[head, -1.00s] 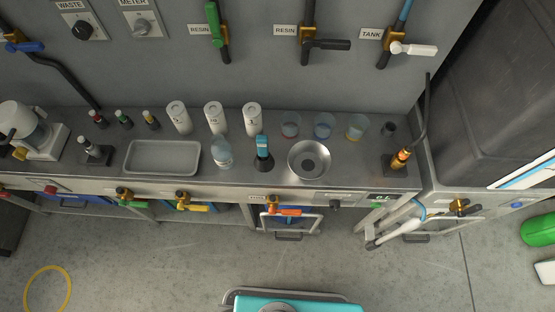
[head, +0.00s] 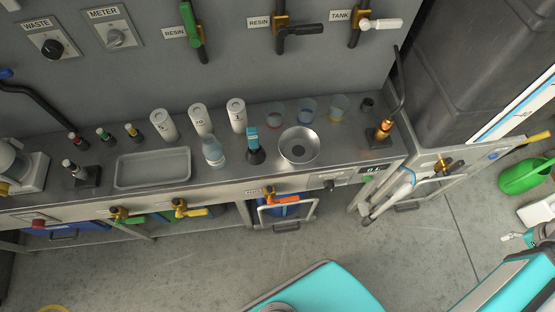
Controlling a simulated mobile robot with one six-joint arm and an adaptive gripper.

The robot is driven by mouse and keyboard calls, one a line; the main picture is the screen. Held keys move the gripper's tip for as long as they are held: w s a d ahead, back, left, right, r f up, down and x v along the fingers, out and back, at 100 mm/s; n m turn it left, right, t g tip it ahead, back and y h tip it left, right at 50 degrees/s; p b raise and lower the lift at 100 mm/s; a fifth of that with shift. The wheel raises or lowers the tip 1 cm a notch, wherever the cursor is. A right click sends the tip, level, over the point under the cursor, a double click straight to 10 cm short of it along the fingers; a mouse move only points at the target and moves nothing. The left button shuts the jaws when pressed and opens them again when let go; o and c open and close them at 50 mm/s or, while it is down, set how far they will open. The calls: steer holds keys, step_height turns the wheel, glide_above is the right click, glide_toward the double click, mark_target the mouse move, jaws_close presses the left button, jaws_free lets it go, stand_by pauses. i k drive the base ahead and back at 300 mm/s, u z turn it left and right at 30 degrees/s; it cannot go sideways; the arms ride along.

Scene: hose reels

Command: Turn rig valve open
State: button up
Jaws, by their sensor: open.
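No label that reads "rig" is legible, so I cannot tell which valve is the rig valve. Along the bench front are a green-handled valve (head: 125,215), a yellow-handled valve (head: 185,209) and an orange-handled valve (head: 282,199), with handles lying about level. A brass valve (head: 445,165) sits by white hose at the bench's right end. On the wall, resin valves have a green handle (head: 190,25) and a black handle (head: 300,30); the tank valve (head: 378,24) has a white handle. My gripper (head: 508,237) shows small at the right edge, open, apart from every valve.
The bench holds a metal tray (head: 153,168), a steel bowl (head: 299,146), bottles and cups. A large dark tank (head: 440,70) stands at right. A green can (head: 525,175) lies on the floor. The floor before the bench is mostly clear; my teal base is at the bottom.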

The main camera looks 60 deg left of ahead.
mark_target(271, 202)
steer(key=u, duration=2.2)
steer(key=k, duration=0.55)
steer(key=u, duration=0.15)
steer(key=i, duration=0.5)
